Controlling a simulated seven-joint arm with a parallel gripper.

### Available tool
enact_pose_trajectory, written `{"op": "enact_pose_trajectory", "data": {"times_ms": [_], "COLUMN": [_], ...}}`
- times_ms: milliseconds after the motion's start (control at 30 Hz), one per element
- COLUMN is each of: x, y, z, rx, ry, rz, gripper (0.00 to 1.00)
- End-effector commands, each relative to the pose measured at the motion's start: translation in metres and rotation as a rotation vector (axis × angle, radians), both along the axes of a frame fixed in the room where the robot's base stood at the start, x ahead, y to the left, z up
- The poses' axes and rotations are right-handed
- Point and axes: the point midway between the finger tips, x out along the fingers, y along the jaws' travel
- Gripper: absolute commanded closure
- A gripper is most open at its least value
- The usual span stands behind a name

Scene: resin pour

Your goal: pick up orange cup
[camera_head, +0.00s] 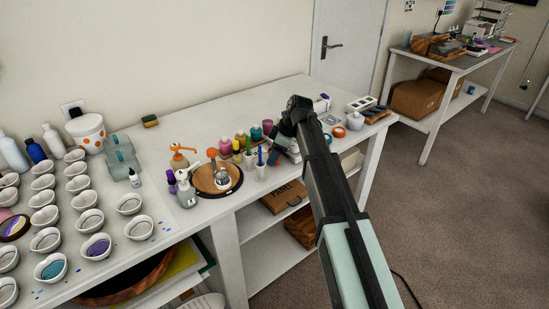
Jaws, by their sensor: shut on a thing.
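My gripper (281,150) is at the end of my dark arm, low over the right part of the white workbench, beside a group of bottles. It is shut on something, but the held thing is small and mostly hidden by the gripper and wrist. I cannot make out its colour or whether it is a cup. No orange cup shows clearly. A small round orange-red item (338,131) lies on the bench right of my arm; I cannot tell if it is a cup or a roll.
Several coloured bottles (240,143) stand close left of my gripper. A round wooden board (231,190) and an orange-topped bottle (178,158) are further left. Many white cups (129,204) fill the bench's left side. The back middle of the workbench (215,115) is clear.

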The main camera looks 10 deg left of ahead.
Motion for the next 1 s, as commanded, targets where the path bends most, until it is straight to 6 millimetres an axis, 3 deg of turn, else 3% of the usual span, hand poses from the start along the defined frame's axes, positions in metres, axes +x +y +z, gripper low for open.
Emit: {"op": "enact_pose_trajectory", "data": {"times_ms": [433, 800, 1000], "x": [0.001, 0.001, 0.001], "y": [0.000, 0.000, -0.001], "z": [0.010, 0.069, 0.092], "rx": [0.000, 0.000, 0.000], "ry": [-0.001, 0.000, 0.000], "rz": [0.001, 0.001, -0.001], "gripper": [0.77, 0.77, 0.77]}}
